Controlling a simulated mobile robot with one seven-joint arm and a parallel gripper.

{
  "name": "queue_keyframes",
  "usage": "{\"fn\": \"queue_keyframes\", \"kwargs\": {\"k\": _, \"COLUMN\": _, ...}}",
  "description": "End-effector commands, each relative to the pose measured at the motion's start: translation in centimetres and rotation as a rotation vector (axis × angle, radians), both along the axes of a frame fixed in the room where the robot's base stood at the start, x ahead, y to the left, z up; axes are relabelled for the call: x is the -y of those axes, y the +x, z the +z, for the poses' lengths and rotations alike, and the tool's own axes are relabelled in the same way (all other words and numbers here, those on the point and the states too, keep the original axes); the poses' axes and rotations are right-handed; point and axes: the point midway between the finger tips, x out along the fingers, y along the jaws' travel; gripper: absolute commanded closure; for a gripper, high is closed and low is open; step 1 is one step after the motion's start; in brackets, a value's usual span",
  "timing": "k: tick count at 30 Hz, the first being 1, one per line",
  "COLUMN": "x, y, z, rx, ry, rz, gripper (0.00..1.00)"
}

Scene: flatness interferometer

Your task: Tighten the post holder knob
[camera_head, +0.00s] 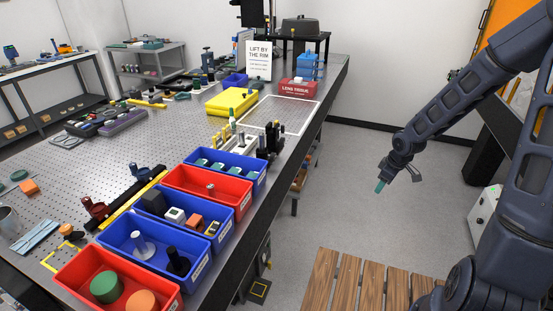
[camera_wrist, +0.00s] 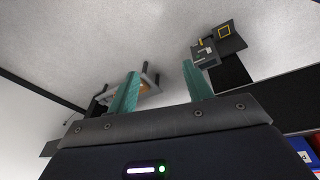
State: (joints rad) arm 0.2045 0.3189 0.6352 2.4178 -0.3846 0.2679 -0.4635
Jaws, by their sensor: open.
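My gripper (camera_head: 381,185) hangs over the floor to the right of the long table, well away from everything on it. In the wrist view its two teal fingers (camera_wrist: 160,78) are spread apart with nothing between them. Black upright posts (camera_head: 270,141), which look like post holders, stand near the table's right edge behind the row of bins. Any knob on them is too small to make out. In the wrist view I see mostly floor, and no post holder can be made out.
The perforated table (camera_head: 120,160) is crowded. Blue and red bins, including a red bin (camera_head: 207,183), line its near right edge. A yellow case (camera_head: 232,102) and a red lens tissue box (camera_head: 297,88) lie farther back. A wooden slatted platform (camera_head: 350,283) is on the floor.

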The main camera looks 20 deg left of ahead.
Motion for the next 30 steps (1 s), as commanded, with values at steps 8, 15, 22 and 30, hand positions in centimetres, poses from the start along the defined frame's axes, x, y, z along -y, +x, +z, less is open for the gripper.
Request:
{"fn": "queue_keyframes", "kwargs": {"k": 8, "x": -5.6, "y": -0.7, "z": -4.6, "rx": -0.031, "ry": 0.142, "rz": 0.174, "gripper": 0.50}}
{"fn": "queue_keyframes", "kwargs": {"k": 15, "x": -10.8, "y": -2.0, "z": -7.0, "rx": -0.037, "ry": 0.296, "rz": 0.304, "gripper": 0.50}}
{"fn": "queue_keyframes", "kwargs": {"k": 22, "x": -15.7, "y": -3.3, "z": -8.0, "rx": -0.024, "ry": 0.466, "rz": 0.400, "gripper": 0.50}}
{"fn": "queue_keyframes", "kwargs": {"k": 30, "x": -21.1, "y": -4.7, "z": -7.4, "rx": 0.017, "ry": 0.688, "rz": 0.476, "gripper": 0.50}}
